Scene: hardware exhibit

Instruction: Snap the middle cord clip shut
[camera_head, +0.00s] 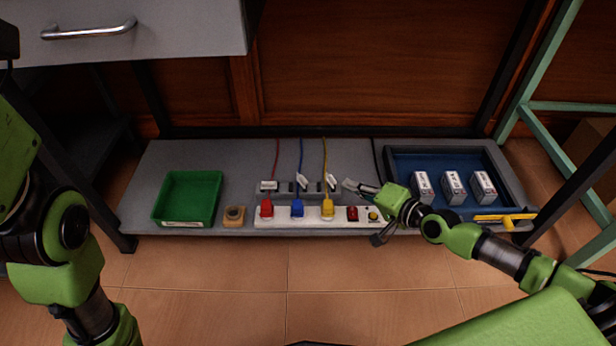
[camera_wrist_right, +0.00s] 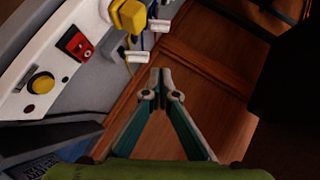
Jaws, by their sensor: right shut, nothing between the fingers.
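A white power strip (camera_head: 285,217) on the low grey shelf holds a red plug (camera_head: 267,208), a blue plug (camera_head: 297,208) and a yellow plug (camera_head: 327,206). Behind them stand cord clips with white lids. The left clip's lid (camera_head: 269,185) looks flat; the middle clip's lid (camera_head: 302,181) and the right clip's lid (camera_head: 332,181) stand tilted up. The blue cord (camera_head: 300,157) runs back from the middle clip. My right gripper (camera_head: 348,185) is shut and empty, just right of the right clip. In the wrist view its fingertips (camera_wrist_right: 161,80) are apart from the white lids. My left gripper is out of view.
A green bin (camera_head: 187,198) and a tan block (camera_head: 234,216) with a round part are at left. A blue tray (camera_head: 400,162) with several white-topped boxes is at right, a yellow-handled tool (camera_head: 505,217) at its front. A drawer (camera_head: 140,35) overhangs the back left.

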